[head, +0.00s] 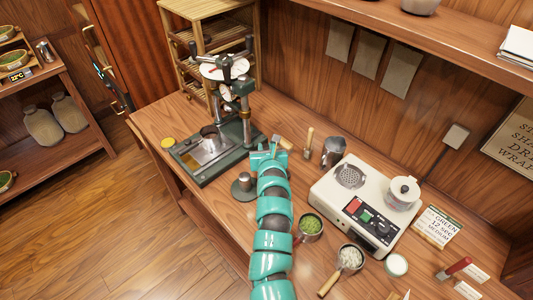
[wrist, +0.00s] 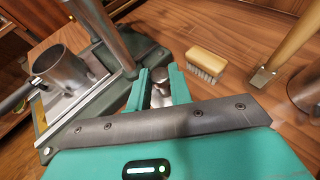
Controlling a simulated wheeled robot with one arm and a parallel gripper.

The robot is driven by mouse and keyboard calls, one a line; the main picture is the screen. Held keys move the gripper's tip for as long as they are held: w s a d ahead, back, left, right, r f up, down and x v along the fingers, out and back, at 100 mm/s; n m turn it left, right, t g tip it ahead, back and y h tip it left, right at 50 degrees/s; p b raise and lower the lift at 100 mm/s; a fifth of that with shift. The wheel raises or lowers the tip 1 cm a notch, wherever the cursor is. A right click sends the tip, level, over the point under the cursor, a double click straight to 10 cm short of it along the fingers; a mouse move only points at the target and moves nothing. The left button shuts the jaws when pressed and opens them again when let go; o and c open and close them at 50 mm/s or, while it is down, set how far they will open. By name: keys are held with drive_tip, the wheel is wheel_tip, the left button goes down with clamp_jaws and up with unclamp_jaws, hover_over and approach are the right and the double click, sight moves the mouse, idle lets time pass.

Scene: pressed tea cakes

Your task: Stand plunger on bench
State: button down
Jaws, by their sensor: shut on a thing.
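My gripper (head: 265,154) is over the bench (head: 215,235), just right of the press base. In the wrist view my gripper (wrist: 159,88) is shut on a steel piece with a rounded top, which I take as the plunger (wrist: 160,76). Only its upper part shows between the fingers. In the head view it is hidden by my gripper and arm. Its lower end is hidden, so I cannot tell whether it touches the bench.
The press (head: 232,115) stands close on the left, with a steel cup (wrist: 62,68) on its base. A brush (wrist: 207,63) lies just beyond my gripper. A round dark base with a steel cylinder (head: 244,182) stands left of my arm. A heater box (head: 335,208) stands right.

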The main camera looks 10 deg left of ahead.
drive_tip(key=shift+w+d+f+p, duration=0.1)
drive_tip(key=shift+f+p, duration=0.8)
drive_tip(key=shift+f, duration=0.8)
drive_tip(key=shift+f, duration=0.1)
drive_tip(key=c, duration=1.3)
unclamp_jaws()
drive_tip(key=shift+v, duration=0.75)
drive_tip(key=shift+b+v, duration=1.4)
drive_tip(key=shift+v, duration=3.95)
